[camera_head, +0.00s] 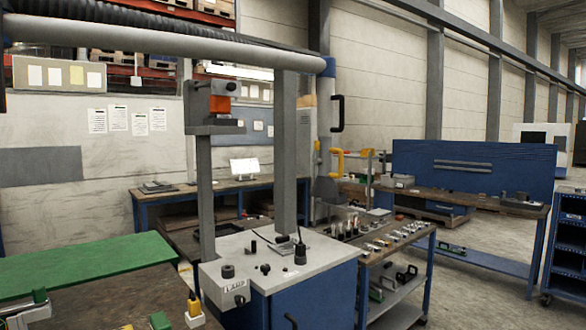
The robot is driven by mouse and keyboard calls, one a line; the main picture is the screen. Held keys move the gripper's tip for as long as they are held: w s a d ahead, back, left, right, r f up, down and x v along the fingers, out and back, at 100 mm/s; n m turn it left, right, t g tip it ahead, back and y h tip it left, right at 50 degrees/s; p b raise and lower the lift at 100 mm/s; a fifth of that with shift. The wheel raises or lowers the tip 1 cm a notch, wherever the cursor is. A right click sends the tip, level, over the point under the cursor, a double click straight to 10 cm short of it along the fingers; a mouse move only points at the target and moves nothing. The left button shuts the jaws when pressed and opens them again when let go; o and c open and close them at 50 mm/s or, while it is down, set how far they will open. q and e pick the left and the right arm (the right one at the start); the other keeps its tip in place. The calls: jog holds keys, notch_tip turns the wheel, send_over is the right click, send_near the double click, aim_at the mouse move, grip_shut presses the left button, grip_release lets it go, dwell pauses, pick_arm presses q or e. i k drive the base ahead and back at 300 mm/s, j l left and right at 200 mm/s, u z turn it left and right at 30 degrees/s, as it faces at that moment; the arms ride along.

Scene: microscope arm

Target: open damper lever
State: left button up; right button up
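A grey extraction-type arm crosses the top of the view as a horizontal tube (190,42) with a black ribbed hose. It bends down at a blue joint (327,67) into a vertical grey tube (324,122). A black D-shaped handle (338,114) sticks out to the right of this tube. Below it is a yellow lever-like handle (338,160). No label shows which of them is the damper lever.
A blue and white cabinet (285,262) marked LAMP stands at the front centre, with grey posts (205,195) rising from it. A cart (395,250) with small parts stands to its right. A green mat (90,262) lies at left. Open floor (470,290) shows at right.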

aim_at(317, 160)
jog(key=i+j+z, duration=0.2)
jog(key=i, duration=0.25)
jog(key=i+u, duration=0.2)
jog(key=i, duration=0.35)
